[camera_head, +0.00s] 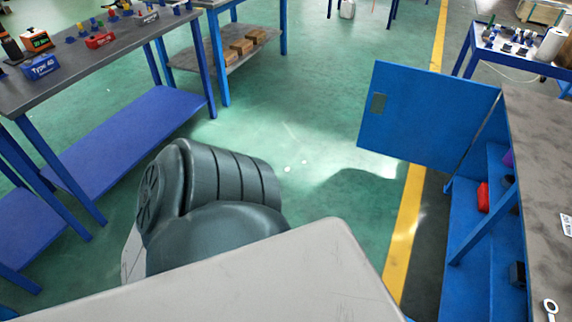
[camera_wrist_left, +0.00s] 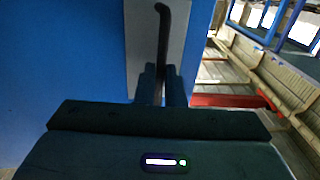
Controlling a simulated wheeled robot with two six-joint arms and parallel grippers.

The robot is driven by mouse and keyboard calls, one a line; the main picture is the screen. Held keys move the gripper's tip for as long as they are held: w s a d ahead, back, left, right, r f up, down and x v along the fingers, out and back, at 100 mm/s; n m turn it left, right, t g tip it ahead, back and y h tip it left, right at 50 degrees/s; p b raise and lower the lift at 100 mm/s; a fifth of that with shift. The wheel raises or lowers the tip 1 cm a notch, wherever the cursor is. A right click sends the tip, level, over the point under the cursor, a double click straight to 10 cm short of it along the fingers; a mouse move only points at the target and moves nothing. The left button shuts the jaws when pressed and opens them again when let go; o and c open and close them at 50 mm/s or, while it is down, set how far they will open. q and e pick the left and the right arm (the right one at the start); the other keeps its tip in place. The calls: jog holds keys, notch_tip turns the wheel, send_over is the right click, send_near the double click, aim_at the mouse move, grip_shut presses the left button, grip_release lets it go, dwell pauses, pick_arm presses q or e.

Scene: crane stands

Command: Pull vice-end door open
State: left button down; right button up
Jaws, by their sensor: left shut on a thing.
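A blue door (camera_head: 425,115) stands swung out from the blue cabinet under the grey-topped workbench (camera_head: 540,150), at the right of the head view. In the left wrist view a blue panel (camera_wrist_left: 70,60) carries a grey plate (camera_wrist_left: 143,40) with a dark bent handle (camera_wrist_left: 162,35). My left gripper (camera_wrist_left: 159,85) is shut on this handle, its fingers on either side. The left gripper does not show in the head view; only a dark rounded arm part of mine does. My right gripper is in neither view.
The open cabinet holds a red object (camera_head: 483,197) on a blue shelf. Green floor with a yellow line (camera_head: 404,225) lies clear around the door. A grey table with blue legs (camera_head: 95,55) stands at the left. A further table (camera_head: 495,45) is at the upper right.

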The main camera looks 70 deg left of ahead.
pick_arm(q)
jog(key=shift+s+d+y, duration=0.3)
jog(key=shift+s+d, duration=0.25)
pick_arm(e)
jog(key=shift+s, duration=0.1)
pick_arm(q)
jog(key=c, duration=1.5)
grip_release()
jog(key=shift+c, duration=0.2)
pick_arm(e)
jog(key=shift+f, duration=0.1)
